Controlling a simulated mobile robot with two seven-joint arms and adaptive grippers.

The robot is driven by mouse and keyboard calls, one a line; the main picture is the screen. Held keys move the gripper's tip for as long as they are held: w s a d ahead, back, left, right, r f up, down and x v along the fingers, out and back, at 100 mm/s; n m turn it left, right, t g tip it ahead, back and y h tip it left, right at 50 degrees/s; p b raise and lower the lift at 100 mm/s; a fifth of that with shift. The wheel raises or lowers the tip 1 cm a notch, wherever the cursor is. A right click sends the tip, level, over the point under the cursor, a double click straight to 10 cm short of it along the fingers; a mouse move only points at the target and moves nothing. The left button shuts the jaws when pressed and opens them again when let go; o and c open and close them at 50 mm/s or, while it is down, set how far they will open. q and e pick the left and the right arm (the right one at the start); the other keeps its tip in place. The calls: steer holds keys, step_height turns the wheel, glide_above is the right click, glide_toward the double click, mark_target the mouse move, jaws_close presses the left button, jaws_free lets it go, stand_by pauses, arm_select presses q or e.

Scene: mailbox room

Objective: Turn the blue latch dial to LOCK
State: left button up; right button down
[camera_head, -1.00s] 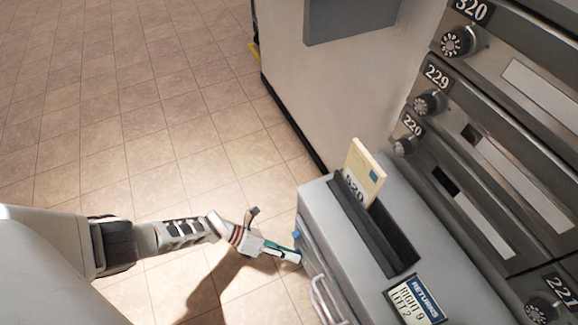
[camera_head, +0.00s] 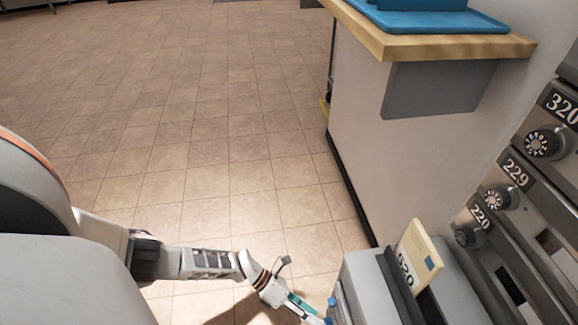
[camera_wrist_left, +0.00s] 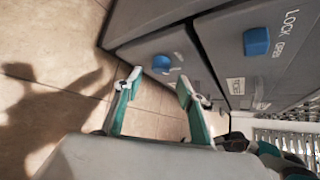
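The blue latch dial (camera_wrist_left: 257,41) is on the grey cabinet face in the left wrist view, beside the white LOCK and OPEN lettering. I cannot tell clearly which word it points to. A second, rounder blue knob (camera_wrist_left: 162,64) is on the neighbouring panel. My left gripper (camera_wrist_left: 160,82) is open, its two teal-edged fingers apart with the round knob showing between and beyond them. The latch dial lies beyond the right finger, apart from it. In the head view my left gripper (camera_head: 308,308) is beside the cabinet's left side, near a small blue part (camera_head: 331,303). My right gripper is not in view.
The grey returns cabinet (camera_head: 362,285) holds a cream envelope (camera_head: 418,258) marked 620 in its top slot. Mailbox doors with black dials (camera_head: 543,143) are at right. A counter (camera_head: 430,45) with a blue tray stands behind. The tiled floor (camera_head: 200,140) is clear at left.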

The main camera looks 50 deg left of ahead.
arm_select(q)
steer(key=v, duration=0.9)
